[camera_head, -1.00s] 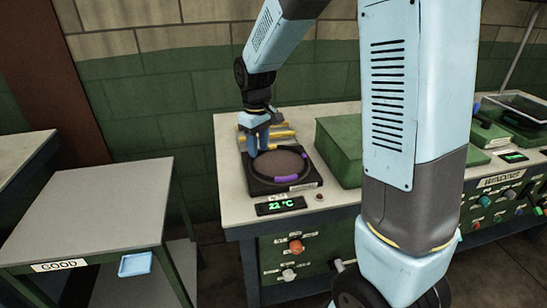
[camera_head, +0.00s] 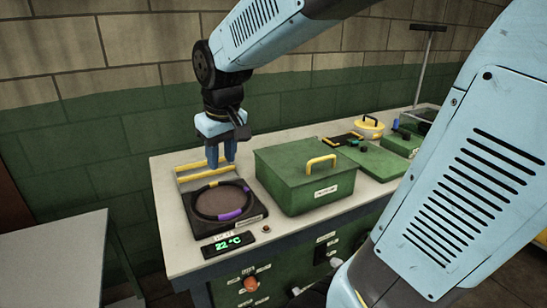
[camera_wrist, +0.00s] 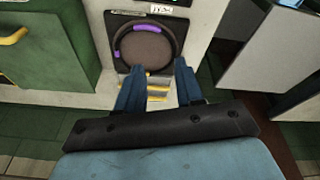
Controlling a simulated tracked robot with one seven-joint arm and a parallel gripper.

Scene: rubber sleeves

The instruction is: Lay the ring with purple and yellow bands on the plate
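The black ring (camera_head: 194,208) with purple and yellow bands lies flat on the dark square plate (camera_head: 254,219), around the edge of its brown round face. The ring (camera_wrist: 118,39) also shows in the wrist view, with two purple bands visible. My gripper (camera_head: 222,163) is above the far side of the plate, apart from the ring. In the wrist view my gripper's fingers (camera_wrist: 160,82) are spread, with nothing held between them.
A yellow-railed rack (camera_head: 190,168) stands behind the plate. A green box with a yellow handle (camera_head: 303,180) is close to the right. A 22 °C display (camera_head: 227,243) sits in front. A grey side table (camera_head: 55,245) is at left.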

